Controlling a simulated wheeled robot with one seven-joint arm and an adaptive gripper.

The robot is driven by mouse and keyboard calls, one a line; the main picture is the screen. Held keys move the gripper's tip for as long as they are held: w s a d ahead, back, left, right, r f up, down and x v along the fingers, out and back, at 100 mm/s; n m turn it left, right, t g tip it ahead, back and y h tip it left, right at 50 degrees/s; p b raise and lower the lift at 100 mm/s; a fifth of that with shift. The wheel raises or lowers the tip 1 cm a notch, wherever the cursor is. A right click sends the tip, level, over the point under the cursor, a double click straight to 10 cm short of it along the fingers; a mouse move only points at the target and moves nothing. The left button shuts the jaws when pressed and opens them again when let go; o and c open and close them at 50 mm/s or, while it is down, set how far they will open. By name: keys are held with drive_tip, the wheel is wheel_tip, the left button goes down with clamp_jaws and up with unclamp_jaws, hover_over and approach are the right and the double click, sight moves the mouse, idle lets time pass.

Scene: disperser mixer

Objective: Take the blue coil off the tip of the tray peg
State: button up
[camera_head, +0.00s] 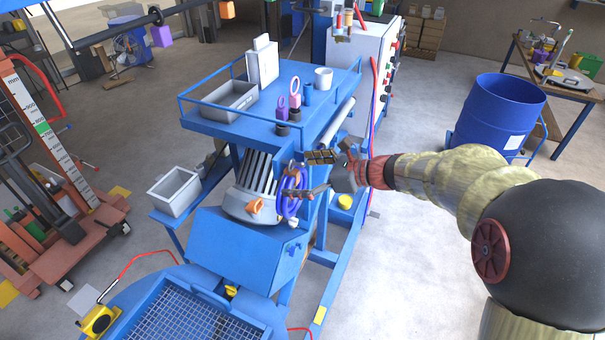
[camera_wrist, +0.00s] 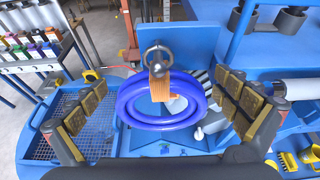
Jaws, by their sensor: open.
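The blue coil (camera_head: 283,207) hangs upright at the side of the blue machine, below its railed tray, in the head view. In the wrist view the coil (camera_wrist: 129,106) is a thick ring of several turns ahead of my gripper. My gripper (camera_head: 307,176) is open around the coil, one finger above and one below in the head view. In the wrist view my fingers (camera_wrist: 160,103) stand left and right of the coil, apart from it. The peg's tip is not clear.
An orange clip (camera_head: 254,206) sits left of the coil. A blue mesh-topped vat (camera_head: 195,325) lies below.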

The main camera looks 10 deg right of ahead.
drive_tip(key=shift+c, duration=0.4)
drive_tip(key=c, duration=1.3)
drive_tip(key=shift+s+d+r, duration=0.1)
drive_tip(key=shift+s+d, duration=0.1)
drive_tip(key=shift+s, duration=0.2)
clamp_jaws()
